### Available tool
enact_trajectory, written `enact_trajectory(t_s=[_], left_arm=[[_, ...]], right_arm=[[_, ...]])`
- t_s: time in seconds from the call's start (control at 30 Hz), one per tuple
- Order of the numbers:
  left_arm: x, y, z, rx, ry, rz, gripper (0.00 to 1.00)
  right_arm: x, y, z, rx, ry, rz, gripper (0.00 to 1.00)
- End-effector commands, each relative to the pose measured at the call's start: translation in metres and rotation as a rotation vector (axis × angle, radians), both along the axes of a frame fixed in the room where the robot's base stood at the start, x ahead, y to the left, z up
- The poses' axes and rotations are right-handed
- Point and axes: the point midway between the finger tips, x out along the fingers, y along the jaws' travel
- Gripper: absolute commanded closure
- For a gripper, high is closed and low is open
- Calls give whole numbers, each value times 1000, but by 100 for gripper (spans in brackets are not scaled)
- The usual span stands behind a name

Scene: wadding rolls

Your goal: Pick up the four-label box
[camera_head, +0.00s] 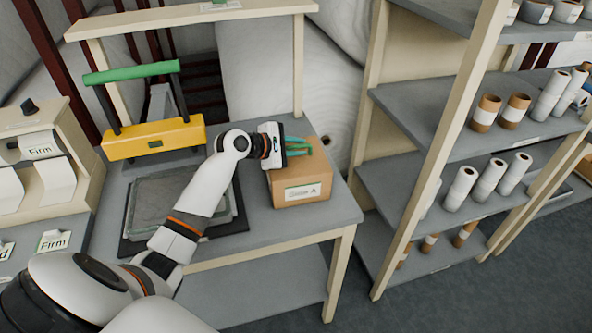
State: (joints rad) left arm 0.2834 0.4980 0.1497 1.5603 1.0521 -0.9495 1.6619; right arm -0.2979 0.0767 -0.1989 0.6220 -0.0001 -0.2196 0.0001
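A brown cardboard box (302,187) stands on the grey workbench, near its right end. One white label with dark print shows on its front face; its other sides are hidden or turned away, so I cannot count its labels. My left gripper (299,147) is over the top of the box, with its green fingers pointing right. The fingers overlap the box's upper part in the picture. I cannot tell whether they touch it or how far apart they are. My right gripper is not in view.
The workbench (310,224) also holds a yellow press with a green handle (131,72) and a grey tray (148,211) left of the box. A label dispenser (40,150) stands at far left. Shelving (410,187) with several rolls stands close on the right.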

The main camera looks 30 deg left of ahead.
Motion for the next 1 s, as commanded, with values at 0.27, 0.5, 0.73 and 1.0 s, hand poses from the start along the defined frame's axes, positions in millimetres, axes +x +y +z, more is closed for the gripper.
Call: enact_trajectory(t_s=[0.27,0.5,0.73,1.0], left_arm=[[0,0,0,0,1,-1,100],[-1,0,-2,1,4,-1,100],[-1,0,-3,2,8,-2,100],[-2,0,-4,4,11,-4,100]], right_arm=[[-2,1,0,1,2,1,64],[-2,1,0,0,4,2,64],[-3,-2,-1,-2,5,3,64],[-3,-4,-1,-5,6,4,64]])
